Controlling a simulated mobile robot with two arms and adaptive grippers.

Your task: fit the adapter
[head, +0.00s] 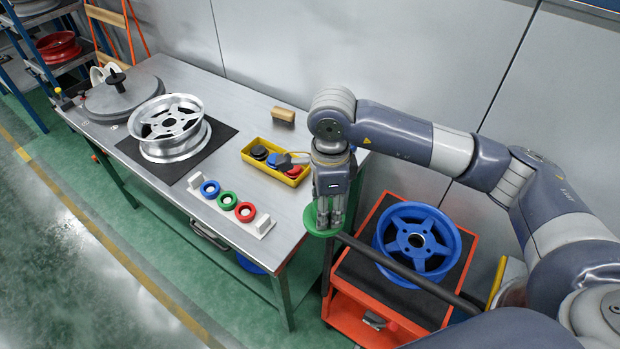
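My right gripper (328,207) points down beyond the table's right end. It is closed around a round green adapter (322,224), held in the air to the left of the blue wheel; the fingers hide its middle. The blue wheel (384,239) lies flat, face up, on an orange trolley. A silver wheel (165,119) lies on a black mat on the table. A yellow tray (276,173) on the table holds black, blue and red round pieces, partly hidden by a grey object. My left gripper is out of view.
A white holder (215,203) near the table's front edge carries blue, green and red rings. A wooden block (283,115) lies at the back edge. A grey round machine (121,97) stands at the table's left end. The trolley's dark handle bar (405,272) crosses in front of the blue wheel.

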